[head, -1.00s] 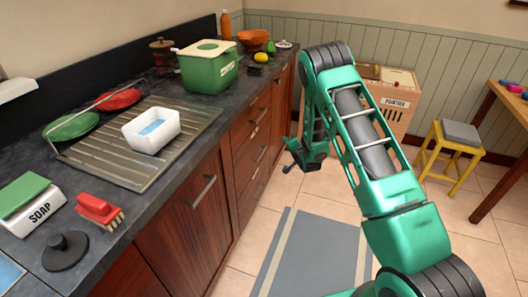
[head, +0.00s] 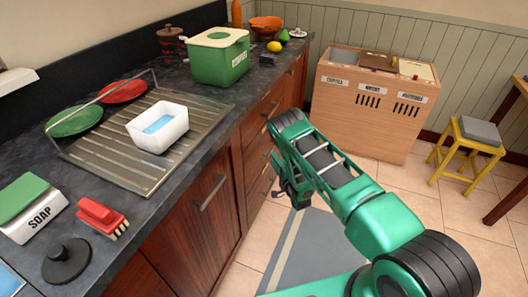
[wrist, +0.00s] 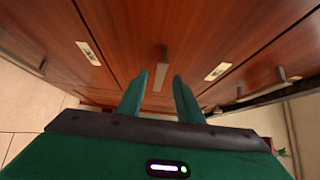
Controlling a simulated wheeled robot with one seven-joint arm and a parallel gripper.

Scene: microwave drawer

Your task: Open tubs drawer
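Dark red-brown wooden drawers (head: 257,112) are stacked under the counter in the head view, and all look shut. Their labels are too small to read, so I cannot tell which is the tubs drawer. My gripper (wrist: 160,76) faces the drawer fronts in the wrist view. Its two green fingers are apart with nothing between them that I can see held. A metal bar handle (wrist: 163,55) shows ahead, lined up with the gap; contact is not clear. Pale label plates (wrist: 89,52) sit on the fronts to either side. In the head view my arm hides the lower drawers.
The dark counter (head: 205,128) bears a green tub (head: 219,62), a drying rack and a white basin (head: 158,128). A cupboard door (head: 190,215) stands left of the drawers. A wooden bin unit (head: 365,115) and yellow stool stand behind.

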